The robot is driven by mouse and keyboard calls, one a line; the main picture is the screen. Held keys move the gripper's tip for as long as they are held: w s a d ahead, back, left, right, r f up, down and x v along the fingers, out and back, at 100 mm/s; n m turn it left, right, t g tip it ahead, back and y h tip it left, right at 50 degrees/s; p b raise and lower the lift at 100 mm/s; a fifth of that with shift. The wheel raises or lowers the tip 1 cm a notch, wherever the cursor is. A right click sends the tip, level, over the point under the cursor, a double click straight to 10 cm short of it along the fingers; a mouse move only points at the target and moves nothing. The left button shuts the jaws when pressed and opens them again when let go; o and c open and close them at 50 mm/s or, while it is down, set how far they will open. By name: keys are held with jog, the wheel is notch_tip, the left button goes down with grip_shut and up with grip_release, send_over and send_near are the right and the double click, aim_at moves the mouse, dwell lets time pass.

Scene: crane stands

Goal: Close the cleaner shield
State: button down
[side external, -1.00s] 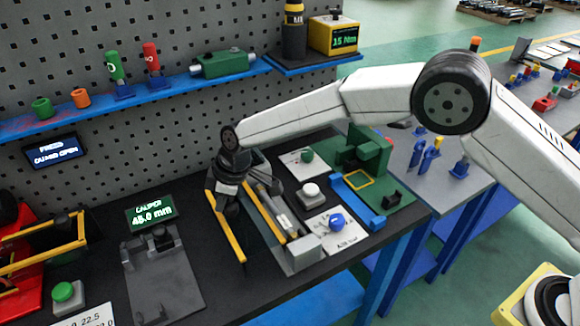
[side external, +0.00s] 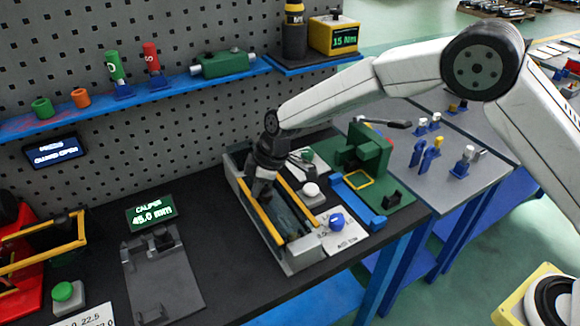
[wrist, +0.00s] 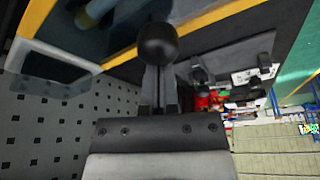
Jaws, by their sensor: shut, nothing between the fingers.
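The cleaner is a long grey box (side external: 302,254) on the dark bench. Its clear shield (side external: 284,214), with yellow edge bars, lies over the box opening in the side view. Whether it is fully seated cannot be told. My gripper (side external: 261,194) points down at the shield's left yellow bar, near the far half of the box. In the wrist view the shut fingers (wrist: 158,92) stand behind a dark round knob (wrist: 158,44), which overlaps the yellow bar (wrist: 205,22). Nothing shows held between the fingers. Contact with the knob or bar cannot be told.
A grey caliper stand (side external: 165,275) stands left of the box. A white button (side external: 311,190), a blue knob (side external: 337,221) and a green fixture (side external: 368,155) are close on the right. A perforated wall with a blue shelf (side external: 160,93) stands behind.

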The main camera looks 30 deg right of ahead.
jog(key=shift+d+f, duration=0.1)
jog(key=shift+f, duration=0.05)
jog(key=shift+w+a, duration=0.9)
jog(key=shift+a, duration=0.95)
jog(key=v, duration=1)
jog(key=shift+r, duration=0.3)
jog(key=s+d+f+m+h, duration=0.1)
jog(key=s+d+m, duration=0.35)
jog(key=d, duration=0.35)
jog(key=s+d+m+h, duration=0.1)
jog(key=s+d+m, duration=0.3)
jog(key=d, duration=0.5)
jog(key=s+d+f+m, duration=0.1)
jog(key=s+d, duration=0.3)
jog(key=s, duration=0.4)
jog(key=s+d+f+m+h, duration=0.1)
jog(key=s+d+f+m, duration=0.1)
jog(key=s+d, duration=0.3)
jog(key=s+m, duration=0.1)
jog(key=s, duration=0.2)
jog(key=shift+s+d+t+h, duration=0.25)
jog(key=shift+s+t+h, duration=0.05)
jog(key=shift+s+t, duration=0.1)
